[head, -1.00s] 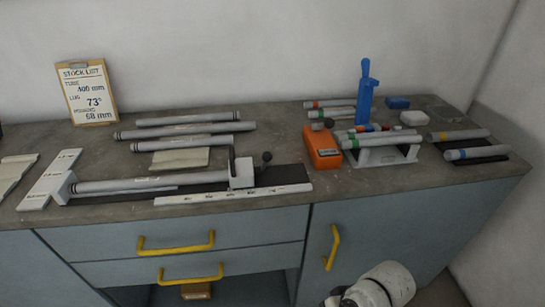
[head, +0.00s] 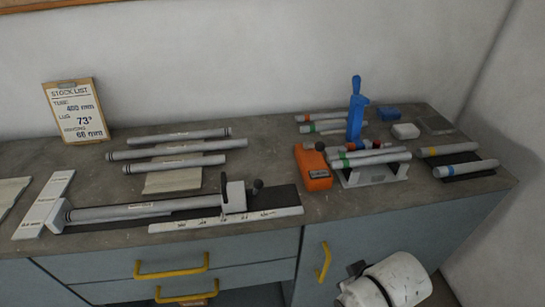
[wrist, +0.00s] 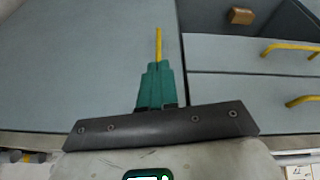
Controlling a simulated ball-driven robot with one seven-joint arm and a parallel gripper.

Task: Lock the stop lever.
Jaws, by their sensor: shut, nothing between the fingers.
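The frame jig lies along the bench front in the head view, with a grey tube (head: 135,211) in it. At its right end is a white stop block (head: 236,196). My gripper (wrist: 157,66) shows teal fingers in the wrist view, shut and empty, in front of the cupboard door and well away from the jig. The jig is not clearly seen there.
A white scale strip (head: 226,219) lies before the jig. Several loose tubes (head: 178,151) lie behind it. An orange box (head: 313,168), a blue upright tool (head: 356,112) and a tube rack (head: 372,173) stand to the right. Yellow handles (head: 323,262) stick out from the front.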

